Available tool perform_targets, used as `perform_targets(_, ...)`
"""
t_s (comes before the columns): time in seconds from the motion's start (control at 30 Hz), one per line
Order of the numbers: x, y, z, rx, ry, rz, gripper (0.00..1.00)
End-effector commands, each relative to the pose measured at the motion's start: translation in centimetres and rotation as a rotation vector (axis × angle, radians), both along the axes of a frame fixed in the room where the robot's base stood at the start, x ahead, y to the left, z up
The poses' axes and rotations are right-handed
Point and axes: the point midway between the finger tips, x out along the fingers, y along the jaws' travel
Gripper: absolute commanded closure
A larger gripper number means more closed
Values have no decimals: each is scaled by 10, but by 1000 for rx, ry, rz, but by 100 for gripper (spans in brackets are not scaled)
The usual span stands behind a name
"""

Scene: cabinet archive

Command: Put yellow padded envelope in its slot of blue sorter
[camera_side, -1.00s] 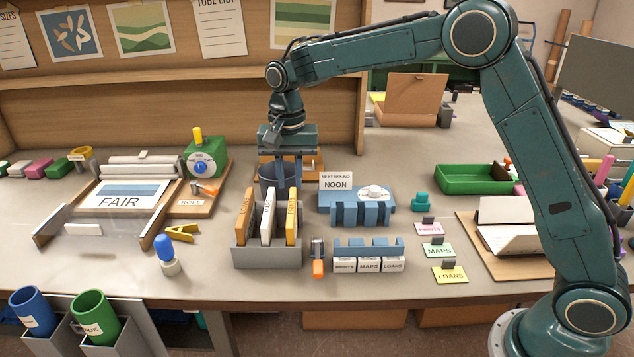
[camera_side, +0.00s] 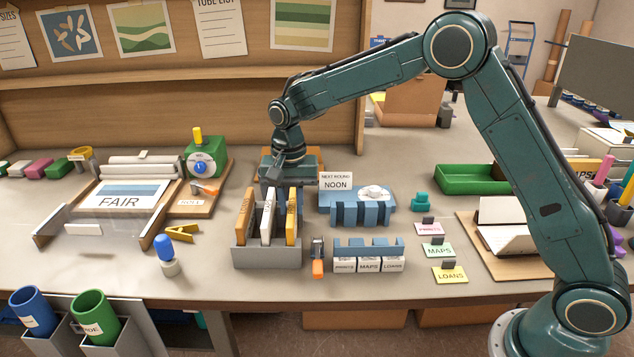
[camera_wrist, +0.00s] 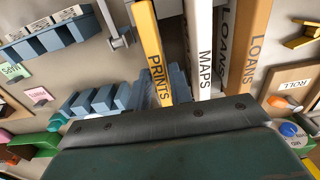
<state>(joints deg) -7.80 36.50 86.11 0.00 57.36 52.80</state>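The yellow padded envelope (camera_side: 292,218), marked PRINTS in the wrist view (camera_wrist: 152,50), stands upright at the right end of a grey rack (camera_side: 268,257). A white MAPS envelope (camera_side: 267,222) and a tan LOANS envelope (camera_side: 244,218) stand beside it. My gripper (camera_side: 284,188) points down at the back of the rack, right by the yellow envelope's rear end.
Small label cards (camera_side: 437,248) stand to the right. A yellow clip (camera_side: 182,232) and blue-topped stamp (camera_side: 165,252) are at left.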

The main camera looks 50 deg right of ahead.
Motion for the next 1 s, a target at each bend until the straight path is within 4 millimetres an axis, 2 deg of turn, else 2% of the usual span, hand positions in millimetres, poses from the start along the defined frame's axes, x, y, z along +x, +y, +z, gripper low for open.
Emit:
perform_targets(0.1,0,0,0,0,0,0,79)
perform_targets(0.2,0,0,0,0,0,0,99)
perform_targets(0.23,0,0,0,0,0,0,100)
perform_targets(0.63,0,0,2,0,0,0,100)
perform_targets(1.0,0,0,14,0,-1,0,100)
